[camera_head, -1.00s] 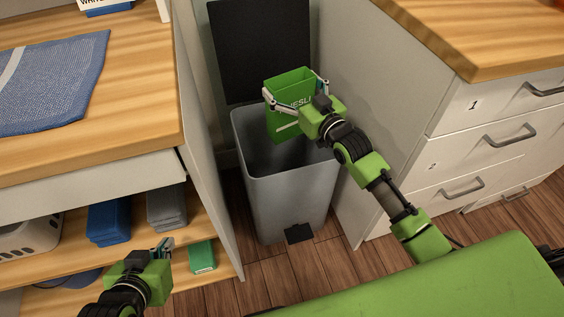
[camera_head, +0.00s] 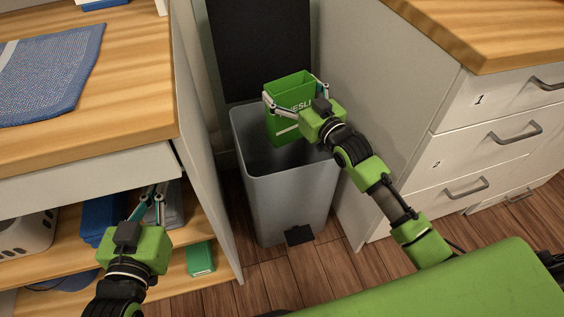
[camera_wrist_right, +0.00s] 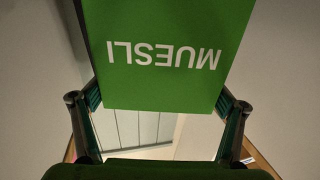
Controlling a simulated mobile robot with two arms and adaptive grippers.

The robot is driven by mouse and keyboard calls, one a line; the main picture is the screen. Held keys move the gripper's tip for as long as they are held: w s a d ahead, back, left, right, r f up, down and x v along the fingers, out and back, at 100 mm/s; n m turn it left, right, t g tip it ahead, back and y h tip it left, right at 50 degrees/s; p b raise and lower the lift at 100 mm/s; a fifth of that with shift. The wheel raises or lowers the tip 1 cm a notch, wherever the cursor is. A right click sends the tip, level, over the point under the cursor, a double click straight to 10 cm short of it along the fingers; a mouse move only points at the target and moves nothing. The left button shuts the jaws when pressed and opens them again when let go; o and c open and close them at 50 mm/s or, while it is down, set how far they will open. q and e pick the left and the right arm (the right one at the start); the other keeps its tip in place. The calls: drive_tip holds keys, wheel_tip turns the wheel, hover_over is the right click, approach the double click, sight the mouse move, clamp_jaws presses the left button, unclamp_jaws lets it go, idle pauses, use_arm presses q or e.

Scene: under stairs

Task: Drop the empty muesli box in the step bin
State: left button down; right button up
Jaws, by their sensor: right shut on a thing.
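The green muesli box (camera_head: 287,90) is upright with its top open, held over the mouth of the step bin. My right gripper (camera_head: 297,95) is shut on it, a finger on each side. In the right wrist view the box (camera_wrist_right: 170,60) fills the space between the fingers, its "MUESLI" lettering upside down. The grey step bin (camera_head: 290,200) stands on the floor with its dark lid (camera_head: 260,50) raised. The gripper hides part of the box and the bin's right rim. My left gripper (camera_head: 154,192) is by the left shelves, its fingers close together; whether they touch is unclear.
A wooden counter (camera_head: 120,95) with a blue cloth (camera_head: 45,75) is at left, above shelves holding blue and grey items and a small green box (camera_head: 201,258). A white drawer unit (camera_head: 470,150) stands at right. The bin sits in the narrow gap between.

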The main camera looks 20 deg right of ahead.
use_arm(q)
drive_tip(key=shift+w+d+r, duration=0.1)
drive_tip(key=shift+r, duration=0.25)
use_arm(e)
drive_tip(key=o, duration=1.8)
drive_tip(key=shift+s+d+f, duration=0.1)
drive_tip(key=shift+s+d, duration=0.05)
drive_tip(key=shift+s, duration=0.4)
drive_tip(key=v, duration=1.1)
